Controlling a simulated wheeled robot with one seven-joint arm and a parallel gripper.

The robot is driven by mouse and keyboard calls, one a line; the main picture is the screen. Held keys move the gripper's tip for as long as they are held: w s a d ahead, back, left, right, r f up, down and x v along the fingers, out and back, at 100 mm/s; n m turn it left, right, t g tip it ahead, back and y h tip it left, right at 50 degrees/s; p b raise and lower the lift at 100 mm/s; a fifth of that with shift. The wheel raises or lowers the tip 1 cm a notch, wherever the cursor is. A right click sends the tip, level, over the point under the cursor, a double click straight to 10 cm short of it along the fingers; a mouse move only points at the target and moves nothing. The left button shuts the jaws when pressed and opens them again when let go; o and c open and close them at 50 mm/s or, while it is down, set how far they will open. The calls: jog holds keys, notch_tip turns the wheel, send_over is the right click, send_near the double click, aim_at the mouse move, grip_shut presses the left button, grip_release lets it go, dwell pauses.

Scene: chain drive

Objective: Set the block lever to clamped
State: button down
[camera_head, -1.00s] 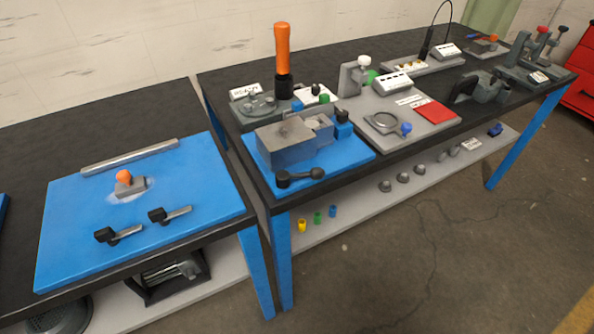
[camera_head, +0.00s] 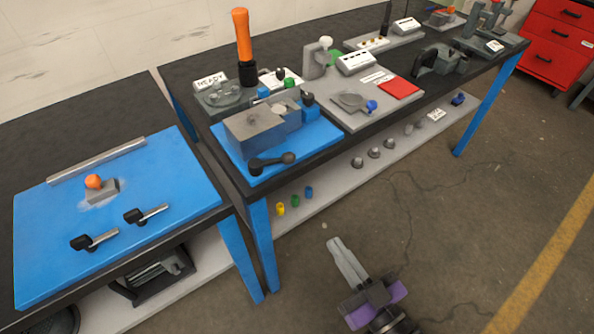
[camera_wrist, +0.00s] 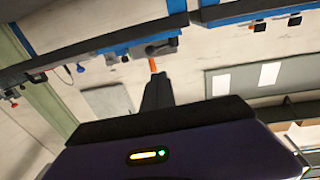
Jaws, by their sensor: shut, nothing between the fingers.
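My gripper (camera_head: 335,243) is low at the bottom of the head view, in front of the bench and well apart from the lever. Its fingers are together and empty. In the wrist view my gripper (camera_wrist: 156,76) points toward the bench, which appears upside down; the lever is too small to tell there.
An orange-handled tool (camera_head: 243,40) stands upright behind the block. A grey board with a red pad (camera_head: 398,87) lies to the right. The left bench holds a blue board (camera_head: 170,185) with two small black-knobbed levers. A lower shelf (camera_head: 325,190) carries small parts.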

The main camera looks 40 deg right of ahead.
jog(key=w+d+f+t+h, duration=0.1)
jog(key=w+d+f, duration=0.1)
jog(key=w, duration=0.5)
jog(key=shift+d+f+m+t, duration=0.3)
jog(key=shift+d+f, duration=0.05)
jog(key=shift+f, duration=0.3)
jog(key=shift+w, duration=0.1)
jog(key=p, duration=0.3)
send_near(291, 164)
jog(key=x, duration=0.6)
jog(key=shift+w+d, duration=0.1)
jog(key=shift+w, duration=0.35)
